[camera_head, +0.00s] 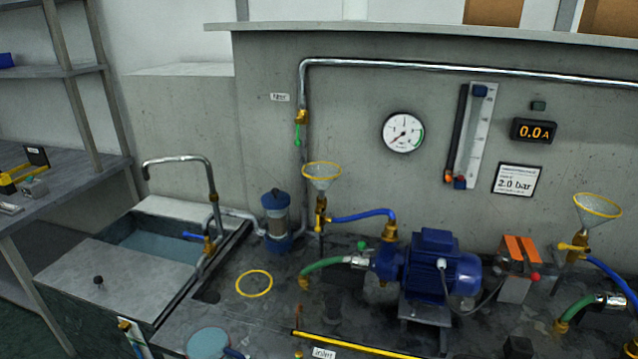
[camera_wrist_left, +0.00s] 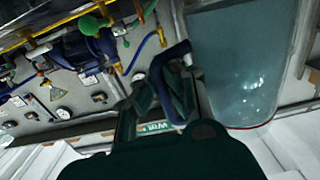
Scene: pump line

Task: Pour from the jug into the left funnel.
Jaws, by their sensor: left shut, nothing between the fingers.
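The jug (camera_head: 207,343) shows at the bottom edge of the head view as a pale blue round top with a blue handle. In the left wrist view the clear jug (camera_wrist_left: 240,60) is large at the right and holds bluish liquid. Its blue handle (camera_wrist_left: 172,82) is beside the dark fingers of my left gripper (camera_wrist_left: 155,95). The gripper is shut with nothing between its fingers; I cannot tell whether it touches the handle. The left funnel (camera_head: 321,176) has a yellow rim and stands upright on a brass valve. My right gripper is not in view.
A yellow ring (camera_head: 254,283) marks a bare patch of bench. A blue pump (camera_head: 437,272) stands right of the left funnel, and a second funnel (camera_head: 597,210) at the far right. A blue-capped filter (camera_head: 277,218) and a sink (camera_head: 160,250) with a tap are at the left.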

